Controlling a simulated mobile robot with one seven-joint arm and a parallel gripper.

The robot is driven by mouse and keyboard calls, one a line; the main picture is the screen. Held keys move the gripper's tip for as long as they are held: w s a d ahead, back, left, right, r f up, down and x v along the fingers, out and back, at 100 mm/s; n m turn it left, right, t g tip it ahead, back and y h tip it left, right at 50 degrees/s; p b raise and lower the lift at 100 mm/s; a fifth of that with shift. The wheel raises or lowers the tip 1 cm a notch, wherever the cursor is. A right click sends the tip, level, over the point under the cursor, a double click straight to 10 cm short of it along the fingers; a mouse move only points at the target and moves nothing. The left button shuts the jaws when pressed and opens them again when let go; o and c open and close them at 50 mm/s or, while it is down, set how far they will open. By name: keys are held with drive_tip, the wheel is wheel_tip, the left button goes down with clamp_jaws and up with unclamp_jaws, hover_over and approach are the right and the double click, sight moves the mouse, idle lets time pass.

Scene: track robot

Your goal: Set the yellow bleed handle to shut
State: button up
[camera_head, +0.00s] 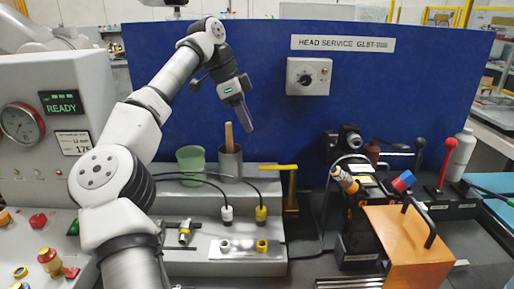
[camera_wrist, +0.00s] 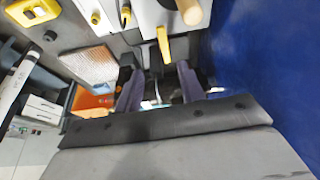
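The yellow bleed handle (camera_head: 278,167) is a flat bar lying horizontally in the head view, atop a yellow upright at the right end of the grey bench unit. In the wrist view the yellow bar (camera_wrist: 164,45) appears at top centre, in the gap between my fingertips but seemingly beyond them. My gripper (camera_head: 246,122) hangs in the air above and left of the handle, in front of the blue panel. Its two purple-grey fingers (camera_wrist: 156,72) are apart with nothing held between them. Any markings for the handle's positions are not readable.
A grey cup (camera_head: 230,163) with a wooden handle (camera_head: 229,137) stands below my gripper, beside a green cup (camera_head: 190,160). Black cables with white and yellow plugs (camera_head: 261,213) cross the unit. An orange box (camera_head: 410,240) and a red-knobbed lever (camera_head: 449,145) stand right.

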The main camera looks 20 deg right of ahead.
sight(269, 167)
drive_tip(key=x, duration=0.4)
drive_tip(key=p+x, duration=0.1)
drive_tip(key=x, duration=0.8)
drive_tip(key=shift+w+d+f+p, duration=0.1)
drive_tip(key=shift+w+f+p, duration=0.2)
drive_tip(key=shift+p, duration=0.1)
clamp_jaws()
